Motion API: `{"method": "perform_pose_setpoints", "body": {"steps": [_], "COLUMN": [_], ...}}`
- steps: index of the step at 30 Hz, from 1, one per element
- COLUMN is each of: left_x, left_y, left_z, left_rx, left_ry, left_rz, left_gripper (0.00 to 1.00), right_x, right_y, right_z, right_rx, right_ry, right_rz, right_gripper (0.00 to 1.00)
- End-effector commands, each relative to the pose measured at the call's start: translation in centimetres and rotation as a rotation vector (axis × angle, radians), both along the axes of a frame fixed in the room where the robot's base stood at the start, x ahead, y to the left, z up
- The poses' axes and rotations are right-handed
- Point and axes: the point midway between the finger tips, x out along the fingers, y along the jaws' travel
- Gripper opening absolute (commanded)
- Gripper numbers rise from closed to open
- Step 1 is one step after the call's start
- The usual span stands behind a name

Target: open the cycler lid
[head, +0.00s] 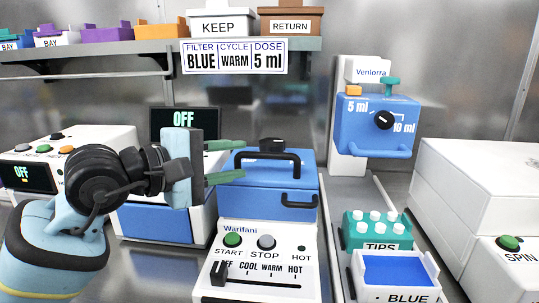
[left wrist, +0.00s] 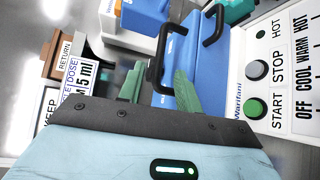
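The cycler (head: 262,240), marked Warifani, is a white box with START, STOP and a heat slider on its front. Its blue lid (head: 245,170) is down and carries a black arched handle (head: 298,165). A second black handle (head: 300,203) sits on the blue front face. My left gripper (head: 226,161) is open, its two green fingers pointing right, just left of the arched handle. In the left wrist view the open fingers (left wrist: 158,88) show with the handle (left wrist: 153,75) beyond and between them; contact cannot be told. My right gripper is not in view.
A dark OFF screen unit (head: 184,120) stands behind my left gripper. The blue dispenser (head: 375,125), TIPS rack (head: 375,230), BLUE tray (head: 398,295) and white SPIN machine (head: 475,190) stand to the right. A shelf (head: 120,63) with bins runs above.

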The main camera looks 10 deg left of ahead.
Motion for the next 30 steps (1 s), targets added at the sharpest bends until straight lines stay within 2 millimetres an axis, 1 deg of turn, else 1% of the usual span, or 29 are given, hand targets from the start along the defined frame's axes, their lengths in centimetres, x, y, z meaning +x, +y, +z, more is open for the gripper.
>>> {"method": "perform_pose_setpoints", "body": {"steps": [5, 12, 15, 21, 28, 30], "left_x": [1.3, 3.8, 4.5, 5.2, 5.2, 5.2], "left_y": [-1.5, -4.0, -4.7, -5.4, -5.4, -5.4], "left_z": [-0.3, -0.8, -1.0, -1.2, -1.2, -1.2], "left_rx": [-0.003, -0.003, -0.002, -0.001, -0.001, -0.001], "left_ry": [0.002, 0.003, 0.001, 0.002, 0.002, 0.002], "left_rz": [-0.003, -0.002, -0.002, -0.001, -0.001, -0.001], "left_gripper": [0.34, 0.34, 0.34, 0.34, 0.34, 0.25], "right_x": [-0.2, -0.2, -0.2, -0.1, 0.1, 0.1], "right_y": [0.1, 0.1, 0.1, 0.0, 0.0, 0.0], "right_z": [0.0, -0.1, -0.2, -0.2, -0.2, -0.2], "right_rx": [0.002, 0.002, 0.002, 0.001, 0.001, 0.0], "right_ry": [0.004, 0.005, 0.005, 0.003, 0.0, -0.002], "right_rz": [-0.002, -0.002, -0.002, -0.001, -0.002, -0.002], "right_gripper": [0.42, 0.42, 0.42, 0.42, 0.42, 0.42]}}
